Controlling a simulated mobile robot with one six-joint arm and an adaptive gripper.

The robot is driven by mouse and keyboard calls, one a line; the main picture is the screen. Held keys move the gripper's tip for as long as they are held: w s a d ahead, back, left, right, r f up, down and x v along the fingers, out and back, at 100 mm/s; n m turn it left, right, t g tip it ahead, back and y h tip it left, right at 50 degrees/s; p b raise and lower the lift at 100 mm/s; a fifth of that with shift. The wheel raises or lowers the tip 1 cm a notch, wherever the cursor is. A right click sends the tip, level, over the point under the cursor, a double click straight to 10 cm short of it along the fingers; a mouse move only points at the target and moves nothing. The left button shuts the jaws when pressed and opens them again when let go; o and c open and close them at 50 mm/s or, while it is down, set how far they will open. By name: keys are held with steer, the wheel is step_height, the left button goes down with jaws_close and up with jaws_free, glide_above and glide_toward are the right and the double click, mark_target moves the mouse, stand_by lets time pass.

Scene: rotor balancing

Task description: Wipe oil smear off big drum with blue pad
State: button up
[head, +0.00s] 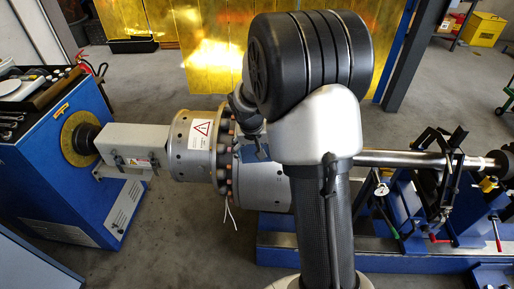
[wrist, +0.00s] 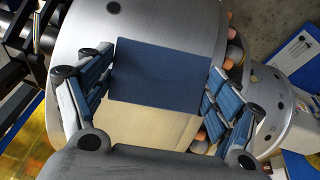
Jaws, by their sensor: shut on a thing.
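The big drum (head: 264,187) is a grey steel cylinder on the rotor's shaft, partly hidden behind my arm in the head view. It fills the upper part of the wrist view (wrist: 185,22). My gripper (wrist: 162,66) is shut on the blue pad (wrist: 160,78), a block with a flat blue face and a pale beige side. The pad lies close over the drum's surface; I cannot tell whether it touches. In the head view, a bit of blue (head: 254,152) shows at the drum beside my arm. I see no oil smear; the surface behind the pad is hidden.
A bolted flange (head: 231,150) adjoins the drum, with a smaller labelled cylinder (head: 196,146) to its left. A blue drive cabinet (head: 62,150) stands at the left. The shaft (head: 400,159) runs right to a blue stand with clamps and a dial gauge (head: 382,190). Yellow panels stand behind.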

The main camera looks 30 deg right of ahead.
steer(key=shift+s+a+f, duration=0.35)
steer(key=shift+s+f, duration=0.05)
steer(key=shift+s, duration=0.1)
steer(key=shift+s+a+r, duration=0.15)
steer(key=shift+r, duration=0.25)
steer(key=shift+s+a+r+p, duration=0.3)
steer(key=shift+s+r, duration=0.2)
steer(key=shift+r, duration=0.15)
steer(key=shift+s+a+r+p, duration=0.25)
steer(key=shift+s+a+r, duration=0.15)
steer(key=shift+r, duration=0.2)
steer(key=shift+s+a+r+p, duration=0.25)
steer(key=shift+s+r, duration=0.3)
steer(key=shift+r, duration=0.1)
steer(key=shift+s+a+r+p, duration=0.3)
steer(key=shift+s+r, duration=0.1)
steer(key=shift+r, duration=0.2)
steer(key=shift+s+a+r+p, duration=0.25)
steer(key=shift+s+r, duration=0.15)
steer(key=shift+r, duration=0.15)
